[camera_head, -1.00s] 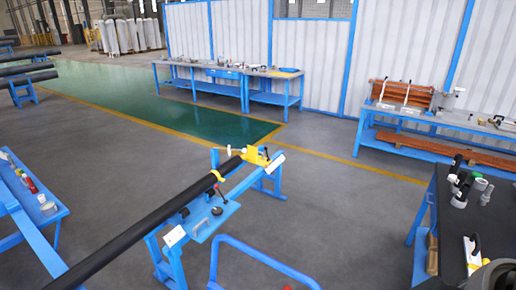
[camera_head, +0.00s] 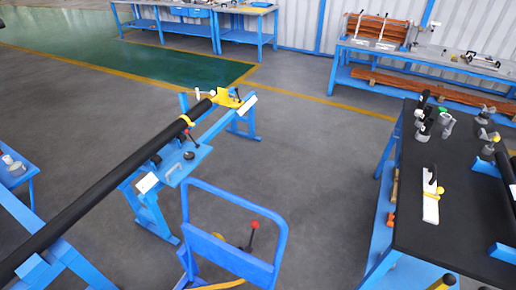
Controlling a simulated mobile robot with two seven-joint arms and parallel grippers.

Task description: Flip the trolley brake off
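The trolley (camera_head: 228,250) is at the bottom centre, with a blue tubular push handle standing up and its lower part cut off by the frame edge. Behind the handle is a small lever with a red knob (camera_head: 254,226), probably the brake lever. It stands upright, leaning slightly. A dark base and a yellow part show near its foot. Neither of my grippers is in view, so nothing is seen touching the trolley or the lever.
Left of the trolley, a long black pipe (camera_head: 105,190) lies on blue stands with a yellow clamp (camera_head: 228,98) at its end. A black-topped table (camera_head: 455,225) with several tools stands at the right. Grey floor (camera_head: 300,150) is clear between them and beyond the trolley.

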